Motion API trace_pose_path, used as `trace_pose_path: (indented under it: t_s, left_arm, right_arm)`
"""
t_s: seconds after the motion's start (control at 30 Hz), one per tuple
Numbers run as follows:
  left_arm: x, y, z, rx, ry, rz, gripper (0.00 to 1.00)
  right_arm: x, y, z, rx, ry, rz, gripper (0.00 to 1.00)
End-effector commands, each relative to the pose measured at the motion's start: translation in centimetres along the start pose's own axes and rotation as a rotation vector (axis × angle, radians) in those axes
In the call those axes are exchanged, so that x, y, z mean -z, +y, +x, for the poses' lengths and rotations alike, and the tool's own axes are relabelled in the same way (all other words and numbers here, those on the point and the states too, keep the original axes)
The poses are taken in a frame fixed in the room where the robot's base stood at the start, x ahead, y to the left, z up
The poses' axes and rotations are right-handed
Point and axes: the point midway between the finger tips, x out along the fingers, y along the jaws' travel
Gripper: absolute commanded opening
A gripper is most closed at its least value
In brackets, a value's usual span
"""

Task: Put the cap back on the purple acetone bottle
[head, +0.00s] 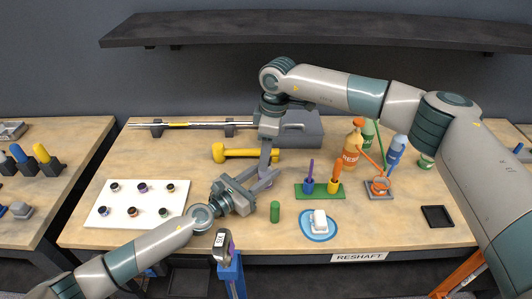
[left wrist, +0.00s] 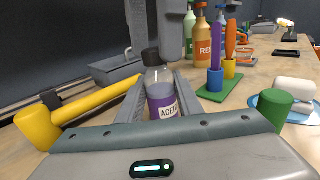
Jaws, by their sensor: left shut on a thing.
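The acetone bottle (left wrist: 162,104), clear with purple liquid and a partly hidden label, stands upright between the fingers of my left gripper (head: 258,186), which is shut on it. The dark cap (left wrist: 151,57) is at the bottle's mouth; I cannot tell whether it is seated or just touching. My right gripper (head: 267,160) points straight down over the bottle. Its fingers also show in the left wrist view (left wrist: 153,30), on either side of the cap or just above it. Whether they grip the cap is unclear. In the head view the grippers mostly hide the bottle.
A yellow mallet (head: 240,153) lies behind. A green cylinder (head: 275,211) stands close in front on the right. A green stand (head: 320,194) with purple and orange tools, a blue dish (head: 318,235) and an orange bottle (head: 351,150) are to the right. A white tray (head: 104,215) lies left.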

Motion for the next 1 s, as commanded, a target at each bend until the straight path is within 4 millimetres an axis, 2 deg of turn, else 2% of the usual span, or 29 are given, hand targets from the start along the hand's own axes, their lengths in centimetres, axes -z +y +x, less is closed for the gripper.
trace_pose_path:
  t_s: [0.2, 0.37, 0.57, 0.8, 1.0]
  left_arm:
    - [0.1, 0.0, 0.0, 0.0, 0.001, -0.001, 0.0]
    - [0.1, 0.0, 0.0, 0.0, 0.001, -0.001, 0.0]
    - [0.1, 0.0, 0.0, 0.0, 0.001, 0.0, 0.0]
    - [0.1, 0.0, 0.0, -0.001, 0.001, 0.0, 0.0]
    - [0.1, 0.0, 0.0, -0.001, 0.001, 0.0, 0.0]
  right_arm:
    - [0.0, 0.0, -0.1, 0.001, 0.0, -0.001, 0.45]
    - [0.0, 0.0, -1.1, 0.0, 0.0, -0.001, 0.45]
    - [0.0, 0.0, -3.9, -0.001, 0.001, -0.001, 0.45]
    - [0.0, 0.1, -8.2, -0.002, 0.001, 0.0, 0.45]
    - [0.0, 0.1, -10.8, -0.001, 0.0, 0.0, 0.45]
